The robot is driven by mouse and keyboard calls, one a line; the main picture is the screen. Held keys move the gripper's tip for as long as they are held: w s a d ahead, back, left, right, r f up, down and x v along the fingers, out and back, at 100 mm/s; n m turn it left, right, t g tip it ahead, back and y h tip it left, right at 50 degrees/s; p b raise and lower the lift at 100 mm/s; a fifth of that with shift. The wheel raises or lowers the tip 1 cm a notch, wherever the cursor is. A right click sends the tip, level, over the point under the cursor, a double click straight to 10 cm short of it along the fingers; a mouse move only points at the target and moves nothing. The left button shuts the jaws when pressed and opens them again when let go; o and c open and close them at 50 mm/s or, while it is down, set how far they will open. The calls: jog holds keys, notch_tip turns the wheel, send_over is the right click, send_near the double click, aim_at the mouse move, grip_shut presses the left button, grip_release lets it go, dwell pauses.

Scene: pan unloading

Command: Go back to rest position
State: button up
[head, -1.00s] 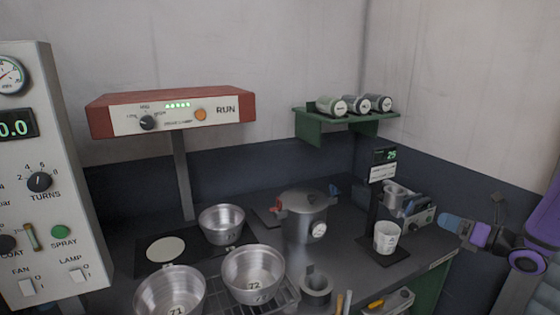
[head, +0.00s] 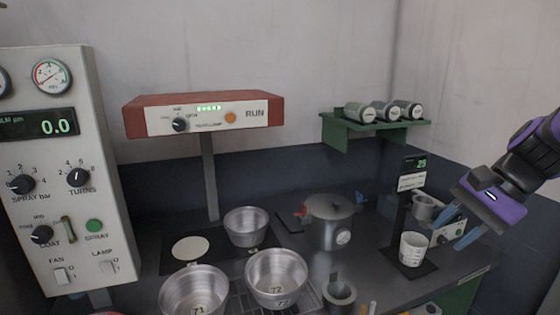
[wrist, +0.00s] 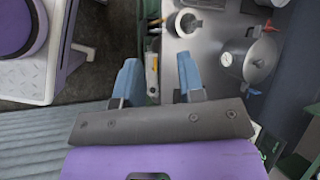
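My gripper (head: 466,238) is at the right of the head view, raised above the right end of the bench and apart from the things there. In the wrist view its two blue fingers (wrist: 157,80) are spread with nothing between them, so it is open and empty. Pan 71 (head: 193,290) and pan 72 (head: 276,278) stand on the wire rack at the front. A third metal pan (head: 246,226) stands on the dark plate behind them.
A lidded pot (head: 333,222) stands mid-bench; a white cup (head: 413,248) stands right of it on a dark stand. A green shelf (head: 375,127) with canisters is above. A grey control panel (head: 55,170) is at left, a red RUN unit (head: 205,114) at the back.

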jog(key=s+d+r+n+t+h, duration=0.1)
jog(key=s+r+n+t+h, duration=0.3)
jog(key=s+r+n+h, duration=0.3)
jog(key=s+n, duration=0.2)
jog(key=n, duration=0.1)
jog(key=shift+s+d+n+t, duration=0.2)
jog(key=shift+s+n+t, duration=0.1)
jog(key=shift+s+n, duration=0.1)
dwell(2.2)
